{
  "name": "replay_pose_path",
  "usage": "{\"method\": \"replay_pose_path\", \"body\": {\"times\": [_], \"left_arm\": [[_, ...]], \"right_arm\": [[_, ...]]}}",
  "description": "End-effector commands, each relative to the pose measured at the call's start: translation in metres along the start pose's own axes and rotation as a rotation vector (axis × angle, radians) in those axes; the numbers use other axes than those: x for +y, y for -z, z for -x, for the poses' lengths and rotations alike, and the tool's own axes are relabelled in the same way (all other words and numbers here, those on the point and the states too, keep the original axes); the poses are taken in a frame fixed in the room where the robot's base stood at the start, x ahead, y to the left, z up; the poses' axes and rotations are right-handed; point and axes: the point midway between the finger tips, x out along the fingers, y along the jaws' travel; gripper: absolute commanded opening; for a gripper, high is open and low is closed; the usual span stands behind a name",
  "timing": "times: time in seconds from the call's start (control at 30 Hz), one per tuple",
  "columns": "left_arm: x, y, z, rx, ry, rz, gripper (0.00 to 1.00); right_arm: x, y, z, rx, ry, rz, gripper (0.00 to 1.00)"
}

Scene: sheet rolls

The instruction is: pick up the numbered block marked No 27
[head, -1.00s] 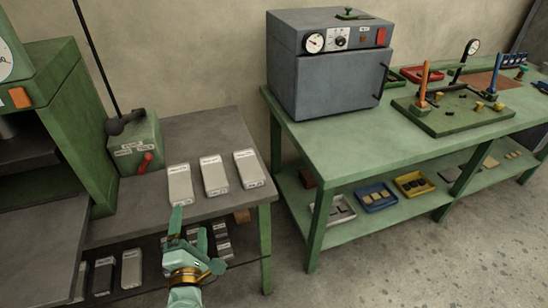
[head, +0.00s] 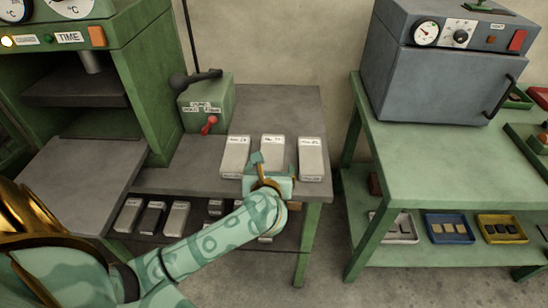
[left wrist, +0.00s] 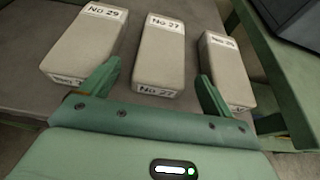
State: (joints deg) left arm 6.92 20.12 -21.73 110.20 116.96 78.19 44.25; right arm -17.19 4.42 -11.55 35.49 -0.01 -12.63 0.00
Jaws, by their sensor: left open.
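The block marked No 27 (left wrist: 160,55) is a pale grey rounded bar on the grey table, the middle one of three. It also shows in the head view (head: 272,146), its near end hidden by my gripper. The block marked No 29 (left wrist: 88,42) lies to its left, and a third block (left wrist: 225,70) with a less readable label lies to its right. My left gripper (left wrist: 158,88) is open, its two green fingers on either side of the near end of No 27, with gaps to it. It also shows in the head view (head: 270,172). My right gripper is not in view.
A green box with a red lever (head: 207,105) stands behind the blocks. A green press (head: 75,80) is at left. More blocks (head: 178,217) lie on the shelf below. A green bench (head: 430,170) with a grey oven (head: 445,65) is at right.

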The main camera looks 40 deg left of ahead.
Motion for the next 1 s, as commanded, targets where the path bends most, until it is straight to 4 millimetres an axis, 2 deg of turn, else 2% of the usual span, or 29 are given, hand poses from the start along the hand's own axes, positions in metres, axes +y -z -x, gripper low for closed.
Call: {"method": "replay_pose_path", "body": {"times": [0.17,0.43,0.73,0.93,0.97,1.0], "left_arm": [[0.0,0.0,-0.015,-0.001,0.0,-0.001,0.87],[-0.001,-0.003,-0.057,0.0,0.0,-0.003,0.87],[-0.001,-0.005,-0.061,-0.001,0.001,-0.002,0.87],[-0.001,-0.005,-0.061,-0.001,0.001,-0.001,0.32],[-0.001,-0.005,-0.061,-0.001,0.001,-0.001,0.26],[-0.001,-0.006,-0.061,-0.003,0.001,-0.001,0.26]], "right_arm": [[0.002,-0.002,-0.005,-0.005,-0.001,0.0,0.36],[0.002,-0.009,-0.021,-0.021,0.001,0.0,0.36],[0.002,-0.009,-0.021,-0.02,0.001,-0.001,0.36],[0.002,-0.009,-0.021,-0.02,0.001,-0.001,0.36],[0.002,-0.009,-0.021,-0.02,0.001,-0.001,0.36],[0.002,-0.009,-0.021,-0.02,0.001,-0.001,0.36]]}}
